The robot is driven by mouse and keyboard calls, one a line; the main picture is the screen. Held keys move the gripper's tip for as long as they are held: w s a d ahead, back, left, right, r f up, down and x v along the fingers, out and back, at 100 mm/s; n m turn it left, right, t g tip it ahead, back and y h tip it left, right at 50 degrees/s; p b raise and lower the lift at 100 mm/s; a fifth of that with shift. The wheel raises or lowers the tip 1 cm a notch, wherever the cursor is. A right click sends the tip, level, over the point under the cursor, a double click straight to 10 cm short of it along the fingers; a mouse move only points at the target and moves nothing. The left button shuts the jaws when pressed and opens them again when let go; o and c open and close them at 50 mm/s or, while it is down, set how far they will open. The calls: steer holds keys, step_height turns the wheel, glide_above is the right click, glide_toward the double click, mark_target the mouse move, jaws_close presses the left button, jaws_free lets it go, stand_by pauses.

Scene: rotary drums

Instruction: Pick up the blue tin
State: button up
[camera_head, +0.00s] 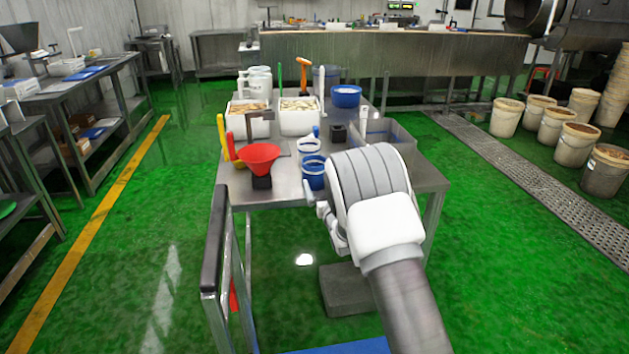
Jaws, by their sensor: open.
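My gripper (314,200) shows small and partly hidden to the left of my arm, just below the nearer tin in the picture. It is open and appears empty. I cannot tell whether it touches the tin.
A red funnel (259,158) stands on a dark block left of the tins. White tubs (298,122) and a wider blue tub (347,97) stand behind. A grey bin (392,136) is at the right of the steel table (235,196). Buckets (577,146) line the right floor.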

glide_toward(312, 161)
steer(key=w, duration=0.2)
steer(key=w+f+b, duration=0.1)
steer(key=shift+w+a, duration=0.3)
steer(key=shift+w, duration=0.05)
steer(key=shift+r+b+x, duration=0.2)
steer(key=shift+b+x, duration=0.1)
steer(key=shift+x, duration=1.15)
steer(key=shift+r+b+x, duration=0.25)
steer(key=shift+b+x, duration=0.05)
steer(key=shift+x, duration=1.15)
steer(key=shift+a, duration=0.1)
